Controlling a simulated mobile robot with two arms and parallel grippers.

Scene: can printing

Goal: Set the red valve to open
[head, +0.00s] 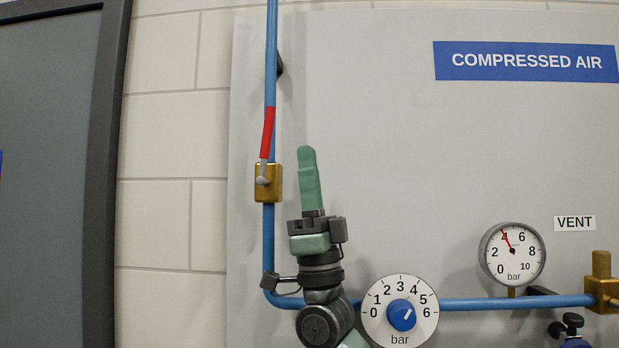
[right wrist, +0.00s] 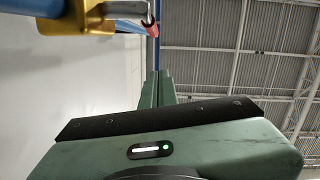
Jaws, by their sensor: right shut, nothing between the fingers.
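The red valve is a brass body (head: 268,183) on a vertical blue pipe, with a red lever handle (head: 268,133) on a grey stem. The handle points upward, nearly in line with the pipe and tilted slightly. My right gripper (head: 306,152) is just right of the valve in the head view, its green fingers pointing up, shut and empty. In the right wrist view the fingers (right wrist: 156,88) are together, below the red handle (right wrist: 150,30) and the brass body (right wrist: 68,15). Contact with the handle is not visible. My left gripper is not in view.
The blue pipe (head: 470,303) runs right to a pressure gauge (head: 513,253) and a brass fitting (head: 601,282) under the VENT label (head: 574,223). A dial with a blue knob (head: 402,315) sits right of my wrist.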

